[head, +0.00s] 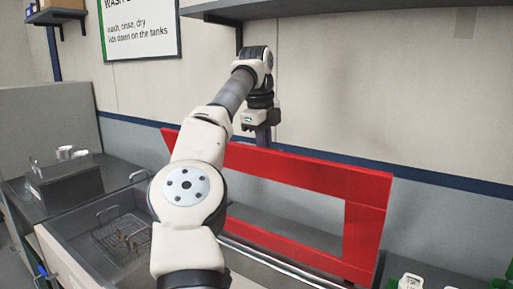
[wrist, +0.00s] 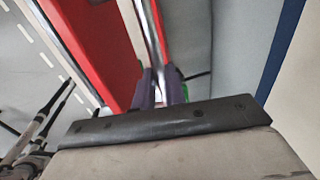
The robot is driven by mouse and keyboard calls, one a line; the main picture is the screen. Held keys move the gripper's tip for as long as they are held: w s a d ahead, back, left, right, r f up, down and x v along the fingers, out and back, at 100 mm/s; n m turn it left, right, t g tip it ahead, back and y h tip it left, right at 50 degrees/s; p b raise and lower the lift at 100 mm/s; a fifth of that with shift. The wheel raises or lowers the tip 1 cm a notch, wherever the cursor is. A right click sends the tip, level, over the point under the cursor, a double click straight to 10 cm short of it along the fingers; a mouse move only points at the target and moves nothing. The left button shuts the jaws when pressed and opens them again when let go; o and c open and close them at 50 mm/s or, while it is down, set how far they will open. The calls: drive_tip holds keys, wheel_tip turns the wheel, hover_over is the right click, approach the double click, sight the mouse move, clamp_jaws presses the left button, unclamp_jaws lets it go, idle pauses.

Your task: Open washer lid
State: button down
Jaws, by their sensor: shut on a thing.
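The washer lid (head: 310,171) is a red frame with a grey middle. The exact contact is small and partly hidden by the gripper body.
A wire basket (head: 125,238) sits in the tank. A grey box (head: 65,180) with white items stands on the left counter. A shelf (head: 300,8) hangs on the wall above my arm. Green bins (head: 440,284) with white parts are at the lower right.

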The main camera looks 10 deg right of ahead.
drive_tip(key=shift+w+d+f, duration=0.15)
drive_tip(key=shift+w+d, duration=0.8)
drive_tip(key=shift+d, duration=0.1)
drive_tip(key=c, duration=1.8)
unclamp_jaws()
drive_tip(key=o, duration=0.3)
drive_tip(key=shift+w+d+f, duration=0.15)
drive_tip(key=shift+w+d, duration=0.05)
drive_tip(key=shift+w, duration=0.1)
drive_tip(key=shift+o, duration=0.2)
drive_tip(key=shift+s+a+r, duration=0.15)
drive_tip(key=shift+a+r, duration=0.05)
